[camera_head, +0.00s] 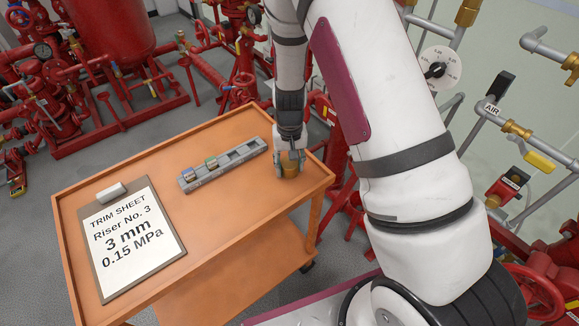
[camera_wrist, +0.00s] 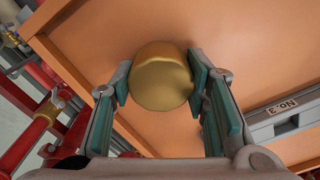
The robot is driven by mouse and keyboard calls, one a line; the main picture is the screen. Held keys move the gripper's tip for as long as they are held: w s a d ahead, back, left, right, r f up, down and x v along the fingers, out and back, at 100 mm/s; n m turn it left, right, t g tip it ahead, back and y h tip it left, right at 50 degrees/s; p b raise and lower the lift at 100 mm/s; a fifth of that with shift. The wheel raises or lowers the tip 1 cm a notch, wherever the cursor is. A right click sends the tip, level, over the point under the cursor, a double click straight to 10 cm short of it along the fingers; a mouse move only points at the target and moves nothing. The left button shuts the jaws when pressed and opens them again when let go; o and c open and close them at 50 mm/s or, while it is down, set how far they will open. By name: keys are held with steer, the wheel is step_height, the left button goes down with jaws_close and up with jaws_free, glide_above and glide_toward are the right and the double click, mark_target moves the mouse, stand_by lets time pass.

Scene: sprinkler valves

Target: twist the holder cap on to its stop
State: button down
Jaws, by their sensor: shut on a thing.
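The holder cap (camera_wrist: 160,78) is a round, brass-coloured piece between my fingers in the wrist view. In the head view the brass piece (camera_head: 290,170) sits at the right end of the orange cart top, under my gripper (camera_head: 290,158). My gripper (camera_wrist: 160,88) is shut on the cap, with a green pad against each side. What lies under the cap, and any thread or stop mark, is hidden.
A grey slotted rack (camera_head: 228,160) with small coloured-ring parts stands left of the cap; its No. 3 end (camera_wrist: 285,115) shows in the wrist view. A trim sheet clipboard (camera_head: 130,238) lies on the orange cart (camera_head: 225,205). Red pipes and valves surround the cart.

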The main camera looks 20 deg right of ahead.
steer(key=shift+r+p, duration=0.85)
steer(key=shift+r, duration=1.15)
